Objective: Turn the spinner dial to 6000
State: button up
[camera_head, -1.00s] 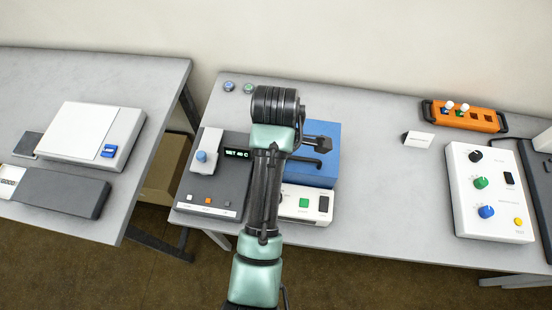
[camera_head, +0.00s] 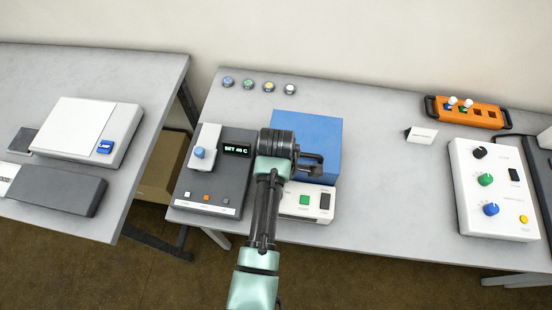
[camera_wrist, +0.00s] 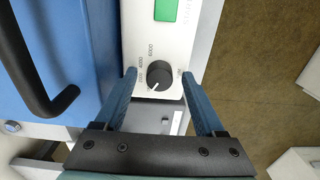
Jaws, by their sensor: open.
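The spinner dial (camera_wrist: 159,80) is a black round knob with a white pointer line, on the white front panel (camera_wrist: 185,45) of a blue machine (camera_head: 311,135). The pointer slants to the lower left in the wrist view. My gripper (camera_wrist: 159,76) is open, with one blue finger on each side of the dial; whether they touch it I cannot tell.
The blue machine's black handle (camera_wrist: 30,70) lies close left of my gripper. A grey device (camera_head: 222,175) with a display stands left of my arm.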

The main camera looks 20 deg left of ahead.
grip_shut()
dwell(0.3)
jog(key=shift+r+m, duration=0.1)
jog(key=shift+m, duration=0.2)
jog(key=m+p, duration=0.3)
jog(key=m, duration=0.1)
jog(key=shift+m, duration=0.3)
jog(key=m+p, duration=0.2)
jog(key=m, duration=0.4)
jog(key=m+p, duration=0.1)
jog(key=m, duration=0.5)
jog(key=shift+m, duration=0.3)
jog(key=m+p, duration=0.1)
jog(key=m, duration=0.5)
